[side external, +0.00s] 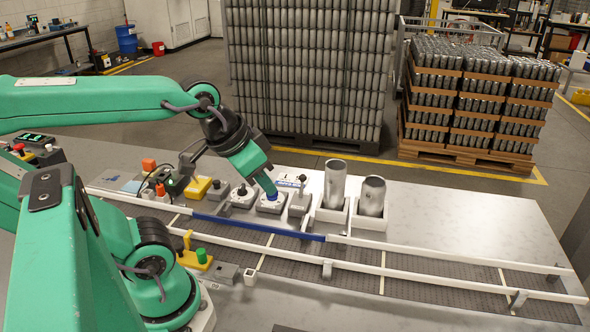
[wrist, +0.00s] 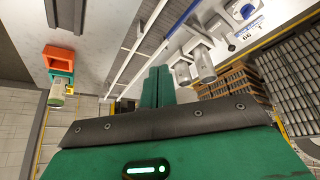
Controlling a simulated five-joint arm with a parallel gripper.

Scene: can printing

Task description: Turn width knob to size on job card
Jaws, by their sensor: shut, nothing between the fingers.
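My gripper (side external: 268,189) hangs over the row of devices behind the conveyor, its green fingers pointing down. In the wrist view its fingers (wrist: 157,86) are together with nothing between them. A blue knob (side external: 272,196) on a white-topped box is right at the fingertips in the side view, partly covered. In the wrist view the blue knob (wrist: 247,11) lies up and right, apart from the fingers; the side view cannot tell contact. The job card (side external: 291,181) stands just behind the knob; in the wrist view the card (wrist: 247,30) seems to read 66.
A white dial (side external: 243,192) and a yellow block (side external: 197,187) stand left of the knob. A lever (side external: 301,184) and two metal cans (side external: 335,184) (side external: 374,196) in white holders stand right. The conveyor's blue rail (side external: 258,228) runs in front. The table's right side is clear.

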